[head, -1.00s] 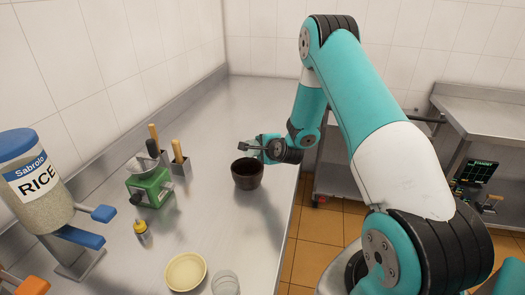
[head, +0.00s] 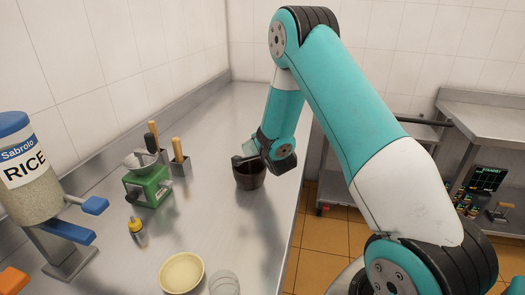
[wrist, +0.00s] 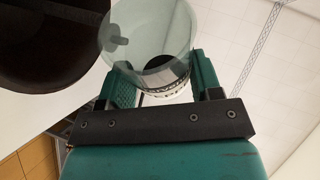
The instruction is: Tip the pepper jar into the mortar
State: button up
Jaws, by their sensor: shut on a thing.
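The mortar (head: 250,182) is a dark brown round bowl standing upright on the steel counter, right of the grinder. Its dark inside shows at the upper left of the wrist view (wrist: 45,45). My gripper (head: 247,157) is right above the mortar, partly covering its mouth. In the wrist view my gripper (wrist: 165,85) is shut on the pepper jar (wrist: 150,32), a clear glass jar with a lettered band. Something dark shows inside it near the band. The jar is beside the mortar's rim in that view. Its exact tilt and any falling pepper cannot be made out.
A green grinder or scale (head: 148,187), a holder with wooden-handled tools (head: 181,165) and a small yellow-topped bottle (head: 136,228) stand to the left. A rice dispenser (head: 28,170) is farther left. A cream bowl (head: 181,273) and a glass (head: 223,283) are in front.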

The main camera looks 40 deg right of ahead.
jog(key=shift+a+r+n+t+h+b, duration=0.3)
jog(key=shift+n+b, duration=0.25)
jog(key=shift+b, duration=2.15)
jog(key=shift+a+r+n+t+h+b, duration=0.15)
jog(key=shift+a+n+t+h+b, duration=0.3)
jog(key=shift+b, duration=2.2)
jog(key=shift+d, duration=0.1)
